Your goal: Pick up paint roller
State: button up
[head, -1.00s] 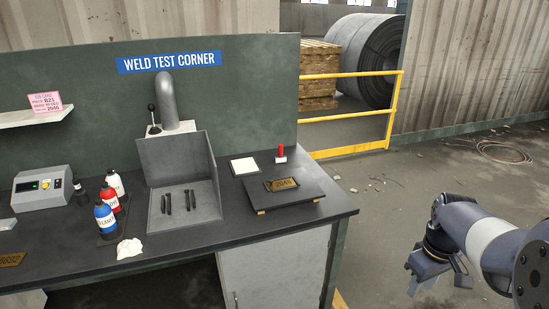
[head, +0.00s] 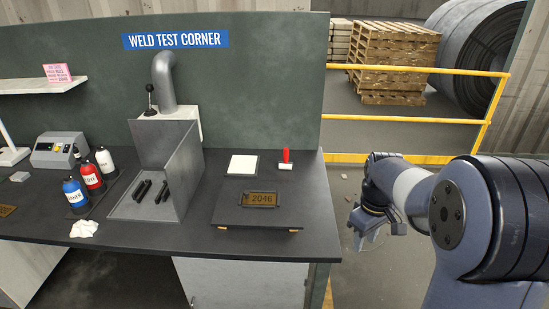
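I cannot make out a clear paint roller in view. A small object with an upright red handle and a white base (head: 286,159) stands at the back right of the dark workbench (head: 225,242); I cannot tell if it is a roller or a stamp. My gripper (head: 380,232) hangs off the bench's right end, to the right of and nearer than that object. Its fingers look apart, with nothing between them.
A dark plate with a brass "2046" tag (head: 259,199) lies near the bench's right edge, with a white pad (head: 242,165) behind. A grey metal booth (head: 170,170), several bottles (head: 91,176) and a white rag (head: 84,229) are further left. A yellow rail (head: 420,120) stands beyond.

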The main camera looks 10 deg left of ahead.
aim_at(286, 164)
jog(key=i+l+u, duration=0.2)
jog(key=l+u, duration=0.2)
jog(key=l, duration=0.35)
jog(key=i+l+u, duration=0.15)
jog(key=l+u, duration=0.25)
jog(key=l, duration=0.4)
jog(key=l+u, duration=0.35)
jog(key=l, duration=0.45)
jog(key=i+l+u, duration=0.35)
jog(key=l, duration=0.25)
jog(key=i+l+u, duration=0.4)
jog(key=l, duration=0.25)
jog(key=l+u, duration=0.15)
jog(key=l, duration=0.2)
jog(key=i+l+u, duration=0.2)
jog(key=l, duration=0.2)
jog(key=i+l+u, duration=0.6)
jog(key=l, duration=0.15)
jog(key=i+l+u, duration=0.15)
jog(key=l+u, duration=0.15)
jog(key=l, duration=0.15)
